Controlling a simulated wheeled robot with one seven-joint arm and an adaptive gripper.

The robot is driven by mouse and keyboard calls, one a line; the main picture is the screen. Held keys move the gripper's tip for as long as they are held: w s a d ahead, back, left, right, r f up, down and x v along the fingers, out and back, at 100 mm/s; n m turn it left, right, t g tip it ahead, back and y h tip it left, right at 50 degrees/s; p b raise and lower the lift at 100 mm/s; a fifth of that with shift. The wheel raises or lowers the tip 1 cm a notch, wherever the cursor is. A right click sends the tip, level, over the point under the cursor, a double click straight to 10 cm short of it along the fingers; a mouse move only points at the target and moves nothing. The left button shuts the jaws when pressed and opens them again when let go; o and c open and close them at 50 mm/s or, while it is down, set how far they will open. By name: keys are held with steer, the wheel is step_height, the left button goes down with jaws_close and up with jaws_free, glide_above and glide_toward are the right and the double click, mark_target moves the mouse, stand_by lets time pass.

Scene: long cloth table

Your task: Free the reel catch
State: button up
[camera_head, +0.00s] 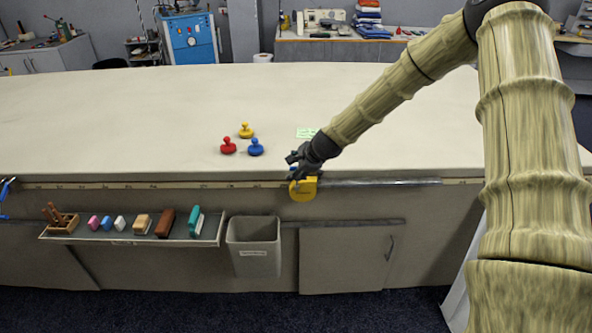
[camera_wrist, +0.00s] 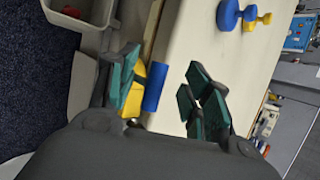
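A yellow reel housing (camera_head: 303,190) sits at the table's front edge, just below my gripper (camera_head: 302,162). In the wrist view the housing (camera_wrist: 133,98) is partly covered by one finger. A blue block (camera_wrist: 154,86), seemingly the reel catch, stands beside the yellow housing at the table edge. My gripper (camera_wrist: 163,85) is open, with its green-padded fingers on either side of the blue block in the picture. I see no clear contact between the pads and the block. In the head view the gripper hides most of the block.
Red (camera_head: 228,146), yellow (camera_head: 246,131) and blue (camera_head: 256,147) knobbed pieces stand on the cloth table (camera_head: 130,110), left of my gripper. A metal rail (camera_head: 380,182) runs along the front edge. Below are a bin (camera_head: 232,240) and a tool tray (camera_head: 90,238).

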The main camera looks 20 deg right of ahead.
steer(key=shift+w+f, duration=0.1)
stand_by(0.3)
steer(key=v, duration=1.2)
stand_by(0.3)
steer(key=shift+f, duration=0.15)
